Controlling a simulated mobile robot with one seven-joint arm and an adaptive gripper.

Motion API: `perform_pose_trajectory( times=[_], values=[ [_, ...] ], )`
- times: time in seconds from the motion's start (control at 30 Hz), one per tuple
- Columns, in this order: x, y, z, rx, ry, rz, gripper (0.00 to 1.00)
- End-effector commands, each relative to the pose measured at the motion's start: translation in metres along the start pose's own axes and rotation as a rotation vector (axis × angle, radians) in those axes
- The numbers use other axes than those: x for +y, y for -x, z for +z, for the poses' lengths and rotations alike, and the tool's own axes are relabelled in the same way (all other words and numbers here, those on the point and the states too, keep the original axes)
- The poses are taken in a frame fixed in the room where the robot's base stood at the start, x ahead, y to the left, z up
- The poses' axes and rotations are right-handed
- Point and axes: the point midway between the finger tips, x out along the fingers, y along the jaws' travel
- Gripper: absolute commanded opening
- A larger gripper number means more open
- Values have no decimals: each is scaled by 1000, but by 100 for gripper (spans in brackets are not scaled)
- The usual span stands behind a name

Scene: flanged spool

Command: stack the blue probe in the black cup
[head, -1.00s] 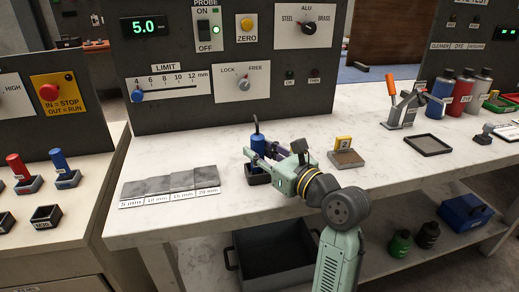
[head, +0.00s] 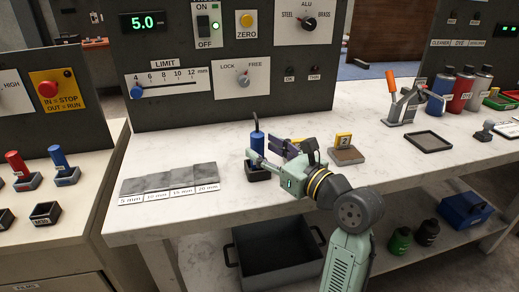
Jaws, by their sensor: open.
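One finger shows in front of the probe. I cannot tell whether the fingers touch it. The gripper hides part of the probe and of the cup's rim.
A grey stepped block (head: 170,183) lies to the left. A brown block with a yellow "2" tag (head: 345,155) is close on the right, with a black tray (head: 428,144) beyond. The control panel (head: 230,90) stands behind. The bench front between stepped block and gripper is clear.

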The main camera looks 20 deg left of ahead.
Motion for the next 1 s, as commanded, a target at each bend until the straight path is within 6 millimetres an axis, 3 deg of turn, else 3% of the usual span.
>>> perform_pose_trajectory(
  times=[0.3, 0.5, 0.83, 0.93, 1.0],
  values=[
    [0, 70, -1, -1, 0, -4, 47],
    [0, 92, 0, 0, 0, -2, 47],
    [1, 95, 1, -2, 8, 1, 47],
    [5, 82, 8, -24, 92, 0, 47],
    [12, 62, 20, -60, 232, -7, 47]
  ],
)
